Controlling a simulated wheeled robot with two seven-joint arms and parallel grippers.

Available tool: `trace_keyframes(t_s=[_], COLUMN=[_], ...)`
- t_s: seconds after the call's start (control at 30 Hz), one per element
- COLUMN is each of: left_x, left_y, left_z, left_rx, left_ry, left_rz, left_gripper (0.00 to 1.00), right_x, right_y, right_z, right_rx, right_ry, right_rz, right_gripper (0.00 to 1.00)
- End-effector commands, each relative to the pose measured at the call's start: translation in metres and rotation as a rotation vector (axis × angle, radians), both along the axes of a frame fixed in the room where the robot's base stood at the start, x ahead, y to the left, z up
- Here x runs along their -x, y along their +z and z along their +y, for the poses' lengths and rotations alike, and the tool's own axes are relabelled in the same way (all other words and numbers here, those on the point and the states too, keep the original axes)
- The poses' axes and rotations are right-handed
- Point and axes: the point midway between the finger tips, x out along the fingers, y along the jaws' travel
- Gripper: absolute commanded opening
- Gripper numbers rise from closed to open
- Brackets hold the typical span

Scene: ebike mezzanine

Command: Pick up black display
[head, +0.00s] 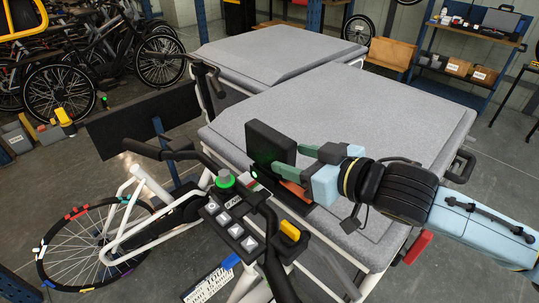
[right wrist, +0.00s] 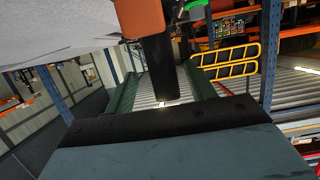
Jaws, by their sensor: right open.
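The black display (head: 265,143) is a dark upright slab at the front edge of a grey padded top, behind the e-bike's handlebar. My right gripper (head: 288,159) comes in from the right with its green fingers spread at the display's right side. In the right wrist view a dark slab (right wrist: 158,68), seemingly the display edge-on, stands between the two green fingers, with gaps on both sides. The gripper is open; contact with the display cannot be made out. My left gripper is not in view.
The handlebar's button panel (head: 232,226) with a green-ringed knob stands close in front. An orange part (head: 296,190) lies just below my right fingers. The grey padded top (head: 350,115) is clear behind. A blue shelf rack (head: 468,50) stands at the back right.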

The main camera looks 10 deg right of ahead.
Motion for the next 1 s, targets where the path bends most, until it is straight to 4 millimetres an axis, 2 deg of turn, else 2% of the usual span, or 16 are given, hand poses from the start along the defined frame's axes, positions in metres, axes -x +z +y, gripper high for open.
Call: trace_keyframes(t_s=[0.17, 0.33, 0.47, 0.77, 1.0], left_x=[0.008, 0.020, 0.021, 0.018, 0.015], left_y=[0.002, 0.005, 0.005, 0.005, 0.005], left_z=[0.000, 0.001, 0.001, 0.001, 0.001], left_rx=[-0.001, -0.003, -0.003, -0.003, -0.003], left_ry=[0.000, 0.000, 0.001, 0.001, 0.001], left_rz=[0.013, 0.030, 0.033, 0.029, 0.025], left_gripper=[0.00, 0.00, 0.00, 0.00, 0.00], right_x=[-0.009, -0.029, -0.041, -0.044, -0.044], right_y=[-0.002, -0.007, -0.013, -0.015, -0.015], right_z=[0.007, 0.024, 0.031, 0.033, 0.033], right_rx=[-0.001, -0.001, 0.000, 0.002, 0.002], right_ry=[0.001, 0.001, 0.000, 0.001, 0.001], right_rz=[-0.001, -0.001, 0.000, 0.000, 0.000], right_gripper=[0.55, 0.55, 0.55, 0.55, 0.24])
